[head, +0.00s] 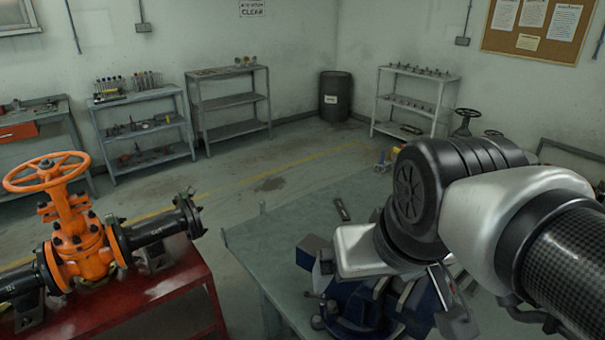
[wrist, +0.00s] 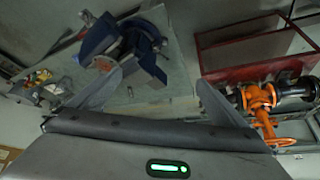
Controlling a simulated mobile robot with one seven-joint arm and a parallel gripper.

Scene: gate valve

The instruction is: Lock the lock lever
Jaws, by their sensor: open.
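A dark blue bench vise (head: 352,306) stands on the grey-green table, partly hidden behind my arm in the head view. In the wrist view the vise (wrist: 140,41) shows beyond my fingers, up and left of centre. I cannot make out clearly which part is the lock lever. My gripper (wrist: 159,78) is open, with its two fingers wide apart and nothing between them. The vise shows near the left finger; I cannot tell how far apart they are. In the head view the fingers are not clear behind my wrist.
An orange gate valve (head: 80,245) with a handwheel sits on a red stand (head: 165,305) at left. The table (head: 285,225) has a bare stretch left of the vise, with a small dark tool (head: 341,209) on it. Shelves (head: 228,103) line the wall.

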